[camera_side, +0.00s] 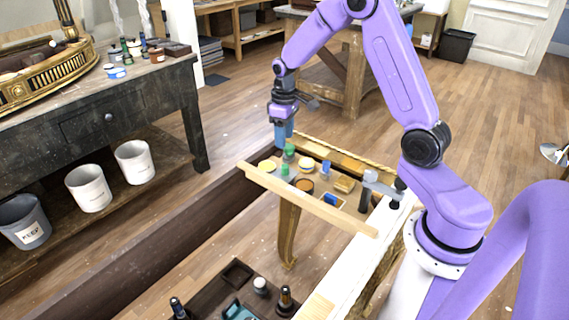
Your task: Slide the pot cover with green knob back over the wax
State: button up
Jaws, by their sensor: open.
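My gripper (284,146), with blue fingers, points down over the far left part of the gilt console (345,160). It is open, with nothing visible between its fingers. A green knob-like piece (289,150) stands just right of and below the fingertips; I cannot tell whether they touch. A second green piece (284,168) stands nearer the camera. Which one is the pot cover's knob is too small to tell, and the cover's edge is unclear. A round pot with orange-brown contents (304,186), possibly the wax, sits nearer the front rail.
Around them are a yellow round piece (266,167), a cream-topped round pot (306,163), a blue piece (326,167) and a tan block (344,184). A pale wooden rail (310,200) runs along the front. A grey clamp-like tool (378,186) stands at right.

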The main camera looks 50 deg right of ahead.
aim_at(284, 165)
notch_tip(284, 165, down, 11)
jog(key=shift+r, duration=0.2)
dwell(0.3)
grip_shut()
jog(key=shift+w, duration=0.1)
